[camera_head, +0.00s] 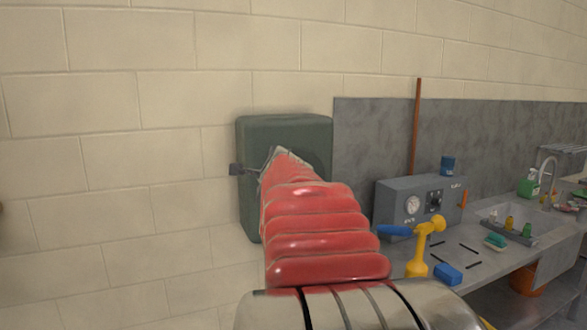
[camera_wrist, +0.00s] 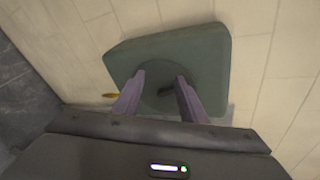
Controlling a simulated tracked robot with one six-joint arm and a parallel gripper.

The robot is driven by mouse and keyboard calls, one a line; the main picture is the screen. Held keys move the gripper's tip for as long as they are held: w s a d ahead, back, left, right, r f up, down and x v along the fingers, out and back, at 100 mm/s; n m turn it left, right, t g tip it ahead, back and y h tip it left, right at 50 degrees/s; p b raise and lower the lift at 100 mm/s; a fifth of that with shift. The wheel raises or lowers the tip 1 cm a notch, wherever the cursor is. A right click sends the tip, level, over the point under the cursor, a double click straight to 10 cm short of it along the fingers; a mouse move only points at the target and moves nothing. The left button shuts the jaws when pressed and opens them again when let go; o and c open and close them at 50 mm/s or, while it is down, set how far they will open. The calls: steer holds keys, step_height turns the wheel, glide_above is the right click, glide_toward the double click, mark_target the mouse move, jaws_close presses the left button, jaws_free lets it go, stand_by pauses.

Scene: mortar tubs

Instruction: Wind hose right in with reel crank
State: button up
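A dark green rounded box, which looks like the reel housing (camera_head: 285,125), is fixed to the block wall. My red arm hides its lower middle in the head view. In the wrist view the housing (camera_wrist: 210,48) fills the upper middle, with a darker round part on its face. My gripper (camera_wrist: 160,88) is open, its two purple-grey fingers apart in front of that round part. A small dark piece (camera_wrist: 166,91), possibly the crank handle, shows between the fingers nearer the right one; contact cannot be told. No hose is clearly visible.
At the right is a counter (camera_head: 450,255) with a grey gauge box (camera_head: 412,207), a yellow tool (camera_head: 420,250), a blue block (camera_head: 448,274) and a sink. A brown pole (camera_head: 415,130) leans on the wall. The left wall is clear.

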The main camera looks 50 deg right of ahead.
steer(key=a+f+n+y, duration=0.2)
steer(key=a+f+n, duration=0.25)
steer(key=a, duration=0.55)
steer(key=a+f+n+y, duration=0.3)
steer(key=a+n, duration=0.3)
steer(key=a, duration=0.4)
steer(key=a+f+n+y, duration=0.25)
steer(key=a+n, duration=0.25)
steer(key=a, duration=0.5)
steer(key=s+a+f+n+g+y, duration=0.1)
steer(key=s+a+f+n+g, duration=0.4)
steer(key=s+a+f+n, duration=0.9)
steer(key=s+a, duration=0.2)
steer(key=s, duration=0.1)
steer(key=shift+s+f+n+y, duration=0.3)
steer(key=shift+s+n+y, duration=0.05)
steer(key=shift+a, duration=0.1)
steer(key=shift+c, duration=0.3)
